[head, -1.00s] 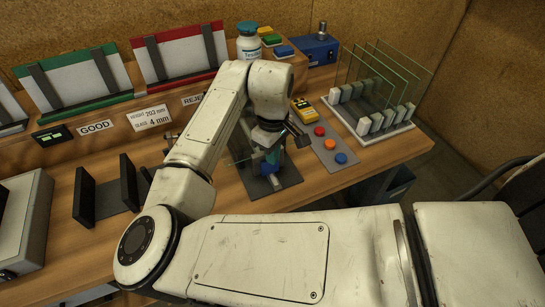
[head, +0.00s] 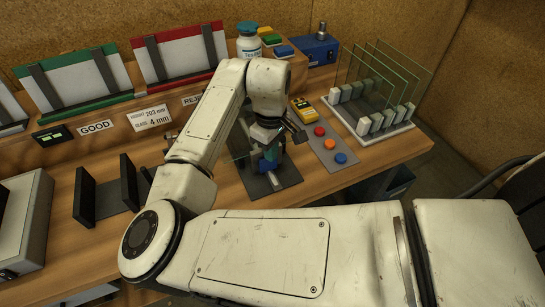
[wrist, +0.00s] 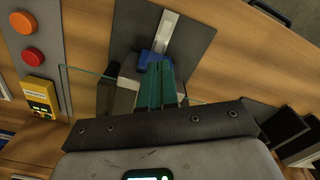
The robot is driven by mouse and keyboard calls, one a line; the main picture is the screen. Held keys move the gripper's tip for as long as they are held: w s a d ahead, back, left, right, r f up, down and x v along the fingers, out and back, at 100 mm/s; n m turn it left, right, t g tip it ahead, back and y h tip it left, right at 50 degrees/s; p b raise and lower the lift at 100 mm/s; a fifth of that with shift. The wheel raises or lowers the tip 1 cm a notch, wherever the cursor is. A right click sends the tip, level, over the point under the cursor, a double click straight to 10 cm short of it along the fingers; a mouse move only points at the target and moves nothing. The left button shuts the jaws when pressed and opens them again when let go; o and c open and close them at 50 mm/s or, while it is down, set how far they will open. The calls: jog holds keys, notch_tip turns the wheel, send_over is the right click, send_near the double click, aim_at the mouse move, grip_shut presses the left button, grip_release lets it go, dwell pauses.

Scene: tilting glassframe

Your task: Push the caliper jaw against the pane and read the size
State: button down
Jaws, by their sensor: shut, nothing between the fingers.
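The caliper has a pale metal rail (wrist: 169,36) and a blue sliding jaw (wrist: 151,60), on a dark base plate (wrist: 205,45). In the head view the base plate (head: 287,177) lies near the bench's front edge, with the blue jaw (head: 265,166) partly behind my gripper. The glass pane (wrist: 85,72) shows as a thin greenish edge crossing behind my fingers. My gripper (wrist: 155,80) has green fingers, shut and empty, with tips close to the blue jaw. Whether they touch it, and whether the jaw touches the pane, I cannot tell. My gripper also shows in the head view (head: 272,154).
A button panel (head: 328,144) and a yellow meter (head: 303,110) stand just right of the caliper. Beyond is a rack (head: 392,132) of upright glass panes. Dark upright plates (head: 84,197) stand left. Green GOOD and red REJECT racks line the back.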

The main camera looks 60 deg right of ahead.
jog(key=shift+w+d, duration=0.35)
jog(key=shift+w, duration=0.25)
jog(key=shift+w+d, duration=0.35)
jog(key=shift+w, duration=0.2)
dwell(1.6)
jog(key=shift+s+a+p, duration=0.3)
jog(key=shift+s+p, duration=0.1)
jog(key=shift+p, duration=0.3)
jog(key=shift+r, duration=0.1)
notch_tip(320, 180, up, 7)
jog(key=p, duration=0.6)
jog(key=shift+p, duration=0.4)
jog(key=shift+s+d, duration=0.1)
